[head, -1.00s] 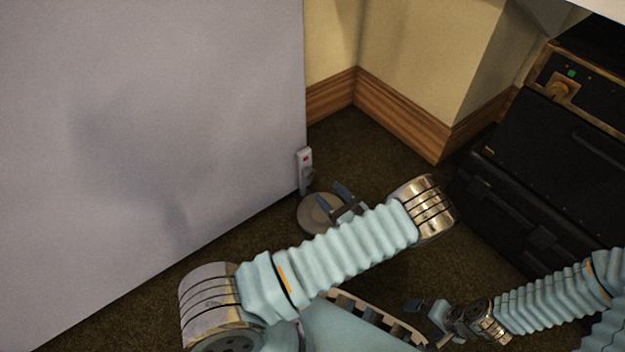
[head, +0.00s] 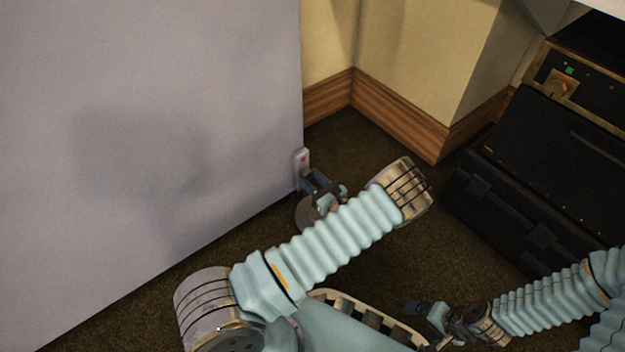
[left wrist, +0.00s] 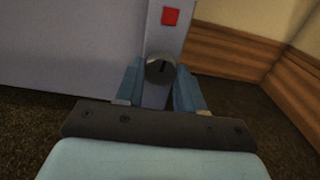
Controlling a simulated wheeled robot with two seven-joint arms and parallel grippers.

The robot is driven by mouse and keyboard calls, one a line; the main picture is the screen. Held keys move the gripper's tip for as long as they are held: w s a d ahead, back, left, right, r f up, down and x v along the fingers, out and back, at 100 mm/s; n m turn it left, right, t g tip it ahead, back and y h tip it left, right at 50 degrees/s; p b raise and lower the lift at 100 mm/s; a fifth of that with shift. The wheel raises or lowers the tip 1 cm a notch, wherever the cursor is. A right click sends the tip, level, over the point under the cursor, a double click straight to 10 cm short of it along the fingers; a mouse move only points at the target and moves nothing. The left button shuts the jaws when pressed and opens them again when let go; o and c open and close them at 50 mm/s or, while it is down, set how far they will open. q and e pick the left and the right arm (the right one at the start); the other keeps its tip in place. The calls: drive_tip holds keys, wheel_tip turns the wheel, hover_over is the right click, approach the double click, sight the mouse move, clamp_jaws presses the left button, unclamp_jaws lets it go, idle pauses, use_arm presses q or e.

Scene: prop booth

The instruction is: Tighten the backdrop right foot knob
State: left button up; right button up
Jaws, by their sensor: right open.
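The backdrop (head: 150,120) is a large pale grey panel. In the left wrist view the foot knob (left wrist: 161,69) is a round dark grey knob with a slot mark, on the post below the red square (left wrist: 170,16). My left gripper (head: 312,182) is at the post; its blue fingers (left wrist: 160,85) flank the knob closely. I cannot tell whether they touch it. My right gripper (head: 424,311) is open and empty at the lower right, far from the knob.
A wall with a wooden skirting board (head: 395,122) makes a corner behind the post. Black cases (head: 540,190) stand at the right, below a unit with a green light (head: 569,71).

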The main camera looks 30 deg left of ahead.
use_arm(q)
drive_tip(key=c, duration=0.3)
drive_tip(key=shift+c, duration=0.2)
drive_tip(key=m+p, duration=0.1)
drive_tip(key=m, duration=0.4)
drive_tip(key=shift+m, duration=0.3)
drive_tip(key=m+p, duration=0.1)
drive_tip(key=m, duration=0.4)
drive_tip(key=shift+s, duration=0.1)
drive_tip(key=m, duration=0.5)
drive_tip(key=shift+m+p, duration=0.3)
drive_tip(key=shift+m, duration=0.1)
drive_tip(key=m, duration=0.5)
drive_tip(key=shift+m, duration=0.3)
